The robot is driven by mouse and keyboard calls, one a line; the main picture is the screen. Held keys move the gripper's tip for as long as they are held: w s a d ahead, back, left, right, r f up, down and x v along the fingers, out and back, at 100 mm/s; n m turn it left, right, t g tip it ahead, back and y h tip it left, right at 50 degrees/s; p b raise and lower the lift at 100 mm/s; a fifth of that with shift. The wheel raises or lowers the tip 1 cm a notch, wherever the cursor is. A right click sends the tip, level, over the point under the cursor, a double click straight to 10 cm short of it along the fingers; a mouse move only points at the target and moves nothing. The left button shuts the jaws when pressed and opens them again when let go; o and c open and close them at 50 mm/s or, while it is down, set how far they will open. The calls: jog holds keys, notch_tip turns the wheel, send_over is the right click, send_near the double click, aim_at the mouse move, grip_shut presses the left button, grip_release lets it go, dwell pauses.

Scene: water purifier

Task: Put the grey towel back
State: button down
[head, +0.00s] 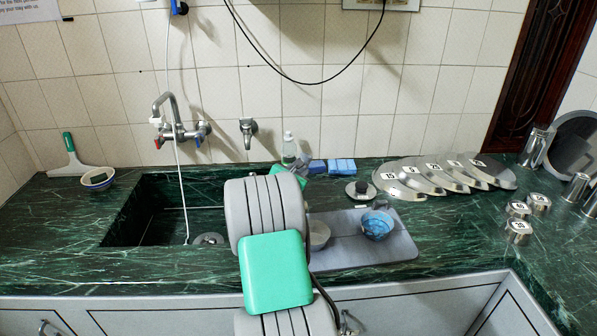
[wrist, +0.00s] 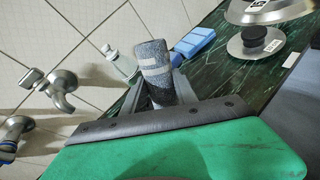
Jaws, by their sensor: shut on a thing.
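The grey towel (wrist: 155,66) is a dark grey roll with pale stripes. In the wrist view it stands up between the fingers of my gripper (wrist: 158,92), which is shut on it. The green and black wrist parts in front hide the towel's lower end. In the head view my arm covers most of my gripper (head: 302,163), which is by the back wall of the counter, right of the sink. The towel is hard to make out there.
A soap bottle (head: 289,148) and blue sponges (head: 333,166) stand close to my gripper. A grey mat (head: 395,246) with bowls (head: 377,225) lies to the right. Metal lids (head: 437,178) lie further right. The sink (head: 150,215) and taps (head: 177,130) are left.

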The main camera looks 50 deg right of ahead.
jog(key=shift+f, duration=0.1)
jog(key=c, duration=1.4)
grip_release()
jog(key=shift+f, duration=0.1)
jog(key=shift+c, duration=0.2)
jog(key=o, duration=0.5)
